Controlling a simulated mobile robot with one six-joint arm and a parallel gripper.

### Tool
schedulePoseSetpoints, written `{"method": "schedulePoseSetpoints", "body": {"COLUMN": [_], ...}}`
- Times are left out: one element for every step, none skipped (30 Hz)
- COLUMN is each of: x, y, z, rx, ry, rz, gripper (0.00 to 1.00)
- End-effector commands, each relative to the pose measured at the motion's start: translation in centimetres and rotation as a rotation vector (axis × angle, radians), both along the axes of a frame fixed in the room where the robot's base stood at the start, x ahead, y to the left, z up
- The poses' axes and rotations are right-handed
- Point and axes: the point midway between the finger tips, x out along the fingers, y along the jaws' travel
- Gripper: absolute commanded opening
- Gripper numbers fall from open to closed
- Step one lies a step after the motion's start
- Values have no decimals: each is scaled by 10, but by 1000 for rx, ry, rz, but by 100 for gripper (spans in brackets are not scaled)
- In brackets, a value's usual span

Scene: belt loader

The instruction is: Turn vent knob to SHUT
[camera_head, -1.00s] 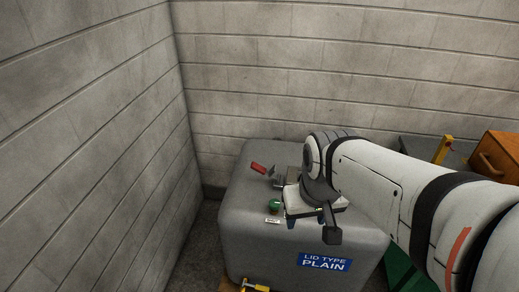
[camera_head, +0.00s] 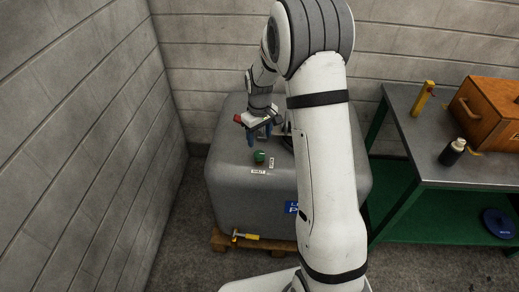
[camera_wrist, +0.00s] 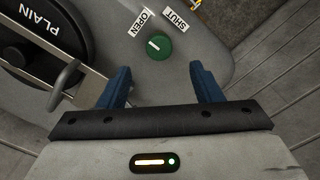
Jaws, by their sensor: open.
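The green round vent knob (camera_head: 259,156) sits on top of the grey tank (camera_head: 232,192) near its front edge. In the wrist view the knob (camera_wrist: 158,47) has a short white mark that points to the upper left, towards the side of the OPEN label (camera_wrist: 139,22). The SHUT label (camera_wrist: 175,19) is to the upper right of the knob. My gripper (camera_head: 260,137) is just behind the knob in the head view. In the wrist view my gripper (camera_wrist: 159,72) is open and empty, its blue fingers apart from the knob, which lies beyond the gap between them.
A black lid marked PLAIN (camera_wrist: 30,25) and a grey metal handle (camera_wrist: 66,80) lie left of my gripper. A yellow-handled tap (camera_head: 245,236) is low on the tank's front. A bench (camera_head: 430,125) with a wooden box (camera_head: 490,117) and dark bottle (camera_head: 452,151) stands right. Walls enclose left and back.

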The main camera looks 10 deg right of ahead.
Motion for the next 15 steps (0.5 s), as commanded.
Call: {"method": "schedulePoseSetpoints", "body": {"x": [3, 4, 4, 4, 4, 4, 4, 4, 4, 4, 4, 4, 3, 4, 4], "y": [0, 0, 0, 0, 0, 0, 0, 0, 0, 0, -1, -1, -1, -1, -1], "z": [-6, -8, -12, -15, -19, -24, -29, -33, -41, -45, -50, -57, -61, -65, -71], "rx": [0, 0, 0, 0, 0, 0, 0, 0, 0, 0, 0, 0, 0, 0, 0], "ry": [4, 4, 6, 7, 8, 8, 8, 9, 9, 9, 9, 9, 9, 8, 8], "rz": [5, 7, 9, 10, 10, 10, 10, 10, 9, 9, 9, 9, 9, 9, 9], "gripper": [59, 59, 59, 59, 59, 59, 59, 59, 59, 59, 59, 59, 59, 59, 59]}}
